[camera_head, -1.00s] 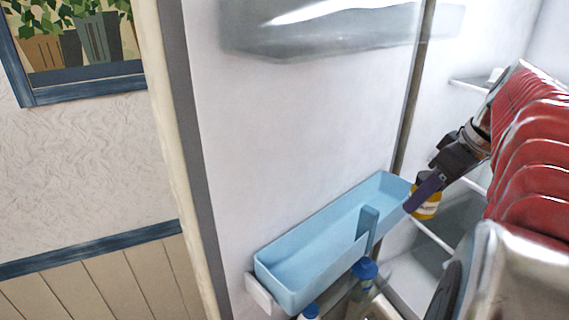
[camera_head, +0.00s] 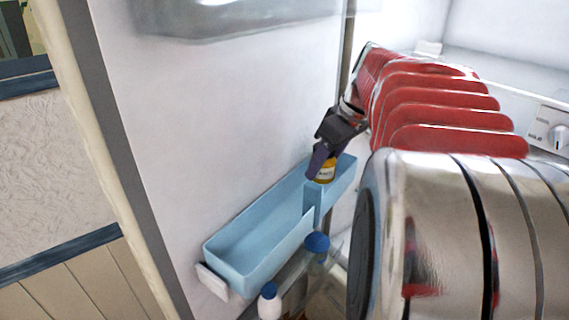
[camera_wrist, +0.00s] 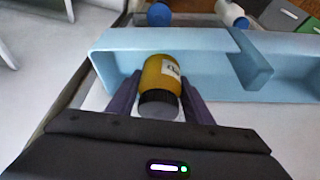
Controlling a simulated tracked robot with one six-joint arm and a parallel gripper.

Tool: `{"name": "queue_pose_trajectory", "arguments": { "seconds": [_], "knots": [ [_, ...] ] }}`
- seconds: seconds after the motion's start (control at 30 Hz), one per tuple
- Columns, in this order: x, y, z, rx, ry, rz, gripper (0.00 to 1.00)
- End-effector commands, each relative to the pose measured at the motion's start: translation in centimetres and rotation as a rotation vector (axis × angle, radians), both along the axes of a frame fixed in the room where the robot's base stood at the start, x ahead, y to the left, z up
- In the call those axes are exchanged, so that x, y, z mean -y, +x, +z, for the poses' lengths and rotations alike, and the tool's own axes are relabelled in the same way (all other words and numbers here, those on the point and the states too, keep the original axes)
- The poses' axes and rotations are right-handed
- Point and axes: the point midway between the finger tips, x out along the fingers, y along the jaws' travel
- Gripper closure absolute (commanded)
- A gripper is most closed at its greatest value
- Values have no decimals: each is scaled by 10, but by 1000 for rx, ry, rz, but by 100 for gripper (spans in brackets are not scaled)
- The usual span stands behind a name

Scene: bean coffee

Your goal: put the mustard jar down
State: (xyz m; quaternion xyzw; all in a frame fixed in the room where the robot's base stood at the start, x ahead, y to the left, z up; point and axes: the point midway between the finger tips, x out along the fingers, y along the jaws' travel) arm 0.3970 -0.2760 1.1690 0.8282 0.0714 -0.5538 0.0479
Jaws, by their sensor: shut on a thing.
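The mustard jar (camera_head: 325,172) is a small yellow jar with a white label and a dark lid. It also shows in the wrist view (camera_wrist: 162,72), lid toward the camera. My gripper (camera_head: 318,165) is shut on it, with purple fingers on both sides. The jar is at the far end of the light blue door bin (camera_head: 250,228), beyond the bin's divider (camera_head: 313,203). In the wrist view it overlaps the bin (camera_wrist: 112,45). I cannot tell whether the jar touches the bin's floor.
Bottles with blue caps (camera_head: 317,243) (camera_head: 268,292) stand below the bin. A clear shelf (camera_head: 240,18) is above it on the fridge door (camera_head: 200,120). The long bin compartment before the divider is empty. A fridge control knob (camera_head: 560,135) is at right.

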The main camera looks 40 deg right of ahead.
Motion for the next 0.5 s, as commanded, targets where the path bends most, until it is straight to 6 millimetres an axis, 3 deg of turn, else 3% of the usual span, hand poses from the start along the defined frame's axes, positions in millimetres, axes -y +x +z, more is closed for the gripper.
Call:
{"name": "queue_pose_trajectory", "arguments": {
  "seconds": [0.33,0.5],
  "knots": [
    [0,0,-2,1,0,1,90],
    [-1,0,-21,-1,1,2,90]
  ]
}}
